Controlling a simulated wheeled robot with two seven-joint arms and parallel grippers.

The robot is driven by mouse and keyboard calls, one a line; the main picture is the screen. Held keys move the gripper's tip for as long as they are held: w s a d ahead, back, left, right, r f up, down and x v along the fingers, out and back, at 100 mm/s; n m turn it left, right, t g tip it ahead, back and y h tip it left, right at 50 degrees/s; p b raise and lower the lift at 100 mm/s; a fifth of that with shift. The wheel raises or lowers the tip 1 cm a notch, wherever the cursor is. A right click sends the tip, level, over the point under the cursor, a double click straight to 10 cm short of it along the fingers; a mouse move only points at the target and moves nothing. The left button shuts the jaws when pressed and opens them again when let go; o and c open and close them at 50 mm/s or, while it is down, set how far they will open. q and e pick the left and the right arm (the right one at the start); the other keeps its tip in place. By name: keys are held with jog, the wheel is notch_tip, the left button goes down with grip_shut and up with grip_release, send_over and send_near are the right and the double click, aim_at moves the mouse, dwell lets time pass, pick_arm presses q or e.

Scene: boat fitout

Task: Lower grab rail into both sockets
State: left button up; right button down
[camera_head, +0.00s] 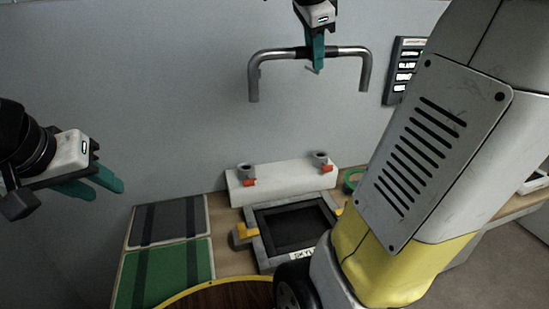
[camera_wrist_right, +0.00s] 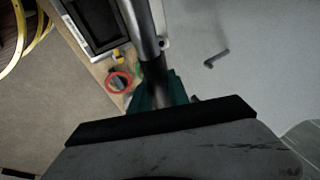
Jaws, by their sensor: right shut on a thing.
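The grab rail (camera_head: 283,55) is a grey metal bar with both ends bent down. My right gripper (camera_head: 318,62) is shut on its middle and holds it level, high above the bench. In the right wrist view the rail (camera_wrist_right: 142,30) runs up from between the teal fingers (camera_wrist_right: 157,92). The two sockets are grey cups on a white block: the left socket (camera_head: 246,171) and the right socket (camera_head: 320,159), each with an orange-red piece at its front. The rail is well above and apart from them. My left gripper (camera_head: 96,187) is at the left, empty, its teal fingers apart.
A dark-framed skylight (camera_head: 262,263) with yellow clips lies in front of the white block (camera_head: 285,180). Dark and green panels (camera_head: 165,275) lie at the left. A round wooden piece (camera_head: 225,297) is at the front. A labelled board (camera_head: 405,62) hangs on the wall. My arm hides the right side.

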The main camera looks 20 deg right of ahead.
jog(key=w+f, duration=0.6)
jog(key=f, duration=0.4)
jog(key=w+f, duration=0.6)
jog(key=f, duration=0.5)
jog(key=w+d+f, duration=0.1)
jog(key=w+f, duration=0.5)
jog(key=f, duration=0.5)
jog(key=shift+w+f, duration=0.2)
jog(key=shift+w, duration=0.1)
jog(key=c, duration=1.2)
grip_release()
jog(key=shift+f, duration=0.1)
jog(key=shift+o, duration=0.2)
